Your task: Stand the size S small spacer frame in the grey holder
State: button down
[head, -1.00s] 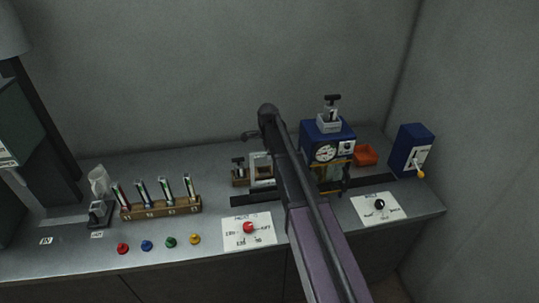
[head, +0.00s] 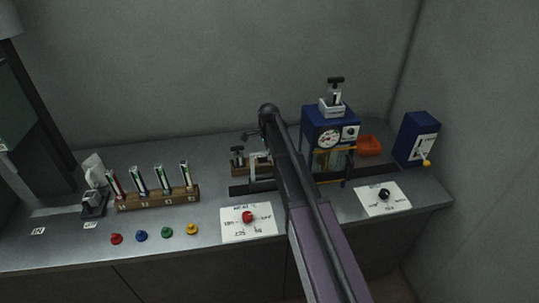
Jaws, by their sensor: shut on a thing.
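My arm (head: 299,205) reaches up from the bottom and bends at its top end; my gripper is hidden behind it, so what it holds cannot be seen. I cannot make out the size S small spacer frame for certain. A small grey holder (head: 94,211) with a pale piece standing in it is at the left of the bench. Another grey block (head: 331,109) with a black-handled piece sits on the blue machine (head: 314,121). I cannot tell which is the grey holder of the task.
A wooden rack (head: 157,202) holds several upright coloured strips. Coloured knobs lie in front of it. A black-handled tool (head: 237,156) stands left of my arm. An orange tray (head: 369,146) and a blue lever box (head: 417,138) are at right.

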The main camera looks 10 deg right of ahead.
jog(key=shift+f, duration=0.35)
dwell(0.7)
dwell(0.3)
jog(key=c, duration=0.5)
grip_release()
jog(key=shift+c, duration=0.2)
